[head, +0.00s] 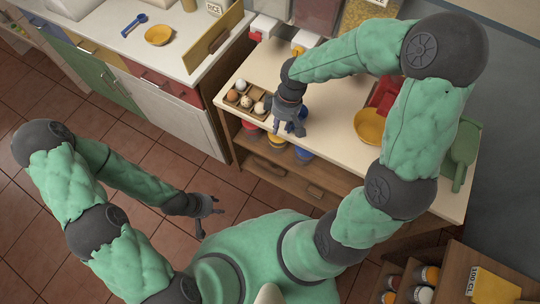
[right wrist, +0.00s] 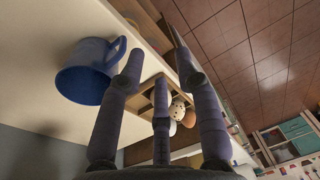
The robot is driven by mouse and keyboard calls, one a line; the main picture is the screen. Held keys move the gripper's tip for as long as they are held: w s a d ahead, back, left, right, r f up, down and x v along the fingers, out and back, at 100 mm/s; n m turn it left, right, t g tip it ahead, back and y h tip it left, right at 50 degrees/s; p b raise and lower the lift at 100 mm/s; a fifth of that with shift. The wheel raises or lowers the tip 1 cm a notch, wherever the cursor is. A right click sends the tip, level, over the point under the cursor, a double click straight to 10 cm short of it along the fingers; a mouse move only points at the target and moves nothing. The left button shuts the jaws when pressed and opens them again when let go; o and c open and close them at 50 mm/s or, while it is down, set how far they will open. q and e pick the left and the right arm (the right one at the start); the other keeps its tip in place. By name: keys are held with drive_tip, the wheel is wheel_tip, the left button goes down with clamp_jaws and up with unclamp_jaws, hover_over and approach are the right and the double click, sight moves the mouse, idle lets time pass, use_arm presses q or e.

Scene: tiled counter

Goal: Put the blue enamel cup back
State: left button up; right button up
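The blue enamel cup (right wrist: 82,78) shows in the right wrist view at the left, on the pale counter. Its handle faces the fingers, close beside the left-hand finger. In the head view only a bit of blue cup (head: 303,113) shows behind my right gripper (head: 288,127). In the right wrist view the fingers of my right gripper (right wrist: 155,65) are spread, with nothing between them. Whether a finger touches the handle I cannot tell. My left gripper (head: 207,218) is open and empty over the tiled floor.
An egg box (head: 237,106) with several eggs lies left of my right gripper, also in the wrist view (right wrist: 146,102). A yellow bowl (head: 369,127), a red object (head: 386,95) and a green scoop-like object (head: 463,150) stand to the right. A shelf (head: 270,164) below holds jars.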

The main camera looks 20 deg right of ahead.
drive_tip(key=s+a+f+m, duration=0.3)
drive_tip(key=s+f, duration=0.1)
drive_tip(key=f, duration=0.3)
drive_tip(key=s+a+f+m+y, duration=0.1)
drive_tip(key=s+a+f+m, duration=0.2)
drive_tip(key=f, duration=0.4)
drive_tip(key=s+a+f+m+y, duration=0.1)
drive_tip(key=s+a+f+m, duration=0.2)
drive_tip(key=s+f, duration=0.2)
wheel_tip(320, 180, down, 3)
drive_tip(key=shift+a+f+m, duration=0.1)
drive_tip(key=shift+a+m, duration=0.2)
drive_tip(key=shift+s+d, duration=0.1)
